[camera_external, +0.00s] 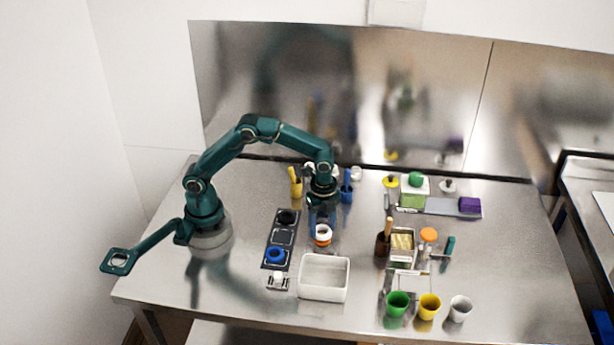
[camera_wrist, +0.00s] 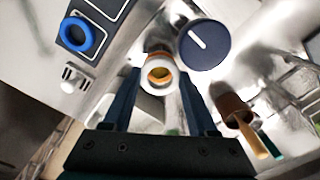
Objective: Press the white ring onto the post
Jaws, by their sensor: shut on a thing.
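The white ring (camera_external: 323,230) is at my gripper's fingertips, just behind the white bin. In the wrist view the white ring (camera_wrist: 160,76) sits between the two dark blue fingers of my gripper (camera_wrist: 160,84), which is shut on it. An orange-brown colour shows through its opening. An orange-and-white round part (camera_wrist: 158,50) lies just beyond it; I cannot tell whether it is the post or whether the ring touches it. A small white peg-like piece (camera_external: 278,280) stands on a small plate at the front of the dark panel, and also shows in the wrist view (camera_wrist: 72,78).
A dark panel (camera_external: 272,264) with a blue ring (camera_external: 275,255) lies left. A white bin (camera_external: 324,291) stands in front. A dark disc with a white line (camera_wrist: 203,44) is close by at upper right. A brown cup (camera_external: 383,244) stands right. The front-left table is clear.

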